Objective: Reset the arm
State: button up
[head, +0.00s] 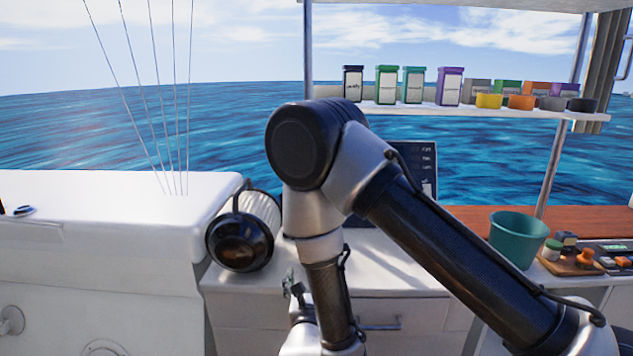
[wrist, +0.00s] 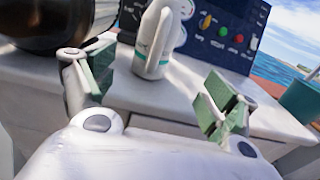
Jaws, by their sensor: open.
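My gripper (wrist: 160,80) is open and empty in the wrist view, its two green-padded fingers wide apart. It faces a white bottle (wrist: 158,42) with a teal label, which stands on the white counter beyond the fingertips. The bottle appears between the fingers in the picture, apart from them. In the head view my arm rises in the middle and bends down toward the counter (head: 240,284). Only a small part of the gripper shows there, low behind the arm, and the bottle is hidden.
A white cylinder with a black end (head: 240,243) lies left of my arm. A dark panel (wrist: 218,30) with coloured buttons stands behind the bottle. A teal bucket (head: 518,240) is at right, near a small wooden tray (head: 571,268). A shelf (head: 425,110) above carries several containers.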

jog(key=s+d+r+m+g+h, duration=0.2)
jog(key=d+r+m+g+h, duration=0.25)
jog(key=d, duration=0.45)
jog(key=s+d+r+m+g+h, duration=0.1)
jog(key=s+d+m+g+h, duration=0.1)
jog(key=d+m+g+h, duration=0.45)
jog(key=s+d+r+m+g+h, duration=0.15)
jog(key=s+d+m+g, duration=0.35)
jog(key=d, duration=0.7)
jog(key=s+d+r+m+t+y, duration=0.1)
jog(key=s+d+r+m+y, duration=0.4)
jog(key=r+m, duration=0.4)
jog(key=s+d+r+m+t+y, duration=0.1)
jog(key=s+d+r+m+y, duration=0.4)
jog(key=s+r+m+y, duration=0.3)
jog(key=r+m, duration=0.1)
jog(key=m, duration=0.1)
jog(key=shift+s+m+t, duration=0.3)
